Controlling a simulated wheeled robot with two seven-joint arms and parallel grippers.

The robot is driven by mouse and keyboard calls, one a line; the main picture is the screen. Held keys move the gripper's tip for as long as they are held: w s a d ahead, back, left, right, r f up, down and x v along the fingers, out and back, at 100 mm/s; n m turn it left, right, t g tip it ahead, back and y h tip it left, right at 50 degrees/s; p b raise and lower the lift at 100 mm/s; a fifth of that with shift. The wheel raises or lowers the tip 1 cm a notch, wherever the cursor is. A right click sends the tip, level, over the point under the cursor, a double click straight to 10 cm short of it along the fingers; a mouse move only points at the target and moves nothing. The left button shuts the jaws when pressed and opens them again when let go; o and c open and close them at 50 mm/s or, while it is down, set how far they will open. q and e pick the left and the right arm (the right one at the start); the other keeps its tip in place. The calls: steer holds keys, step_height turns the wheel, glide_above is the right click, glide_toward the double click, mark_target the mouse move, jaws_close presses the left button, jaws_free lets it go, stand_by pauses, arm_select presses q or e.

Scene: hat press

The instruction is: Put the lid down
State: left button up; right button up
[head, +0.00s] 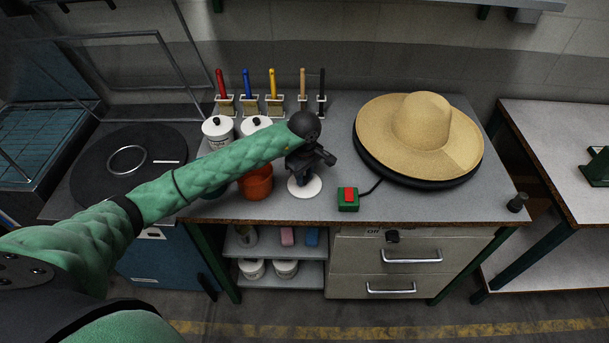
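A round white lid (304,188) is in the middle of the workbench's front part, left of the red button box. My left gripper (305,178) is directly above it, pointing down, its dark tip at the lid's middle. The gripper hides the lid's centre and any knob, and I cannot tell whether the fingers are closed on it. I also cannot tell whether the lid touches the bench. A pot with an open orange-brown top (257,185) stands left of the lid, partly behind my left forearm. My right gripper is out of view.
A straw hat (421,125) lies on a dark round base at right. A green box with a red button (348,198) stands close right of the lid. White lidded pots (217,130) and several coloured-handled tools (247,85) are behind my arm. The bench front (420,208) is clear.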

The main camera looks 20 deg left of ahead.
mark_target(305, 178)
arm_select(q)
steer(key=shift+o, duration=1.1)
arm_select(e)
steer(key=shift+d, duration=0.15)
arm_select(q)
steer(key=shift+r, duration=0.15)
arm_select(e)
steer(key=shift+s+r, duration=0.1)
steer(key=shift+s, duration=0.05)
arm_select(q)
steer(key=shift+r, duration=0.3)
step_height(305, 178, up, 3)
steer(key=shift+w+r+b, duration=0.1)
steer(key=shift+r+b, duration=0.05)
steer(key=shift+b, duration=0.95)
step_height(305, 178, up, 8)
steer(key=b, duration=0.3)
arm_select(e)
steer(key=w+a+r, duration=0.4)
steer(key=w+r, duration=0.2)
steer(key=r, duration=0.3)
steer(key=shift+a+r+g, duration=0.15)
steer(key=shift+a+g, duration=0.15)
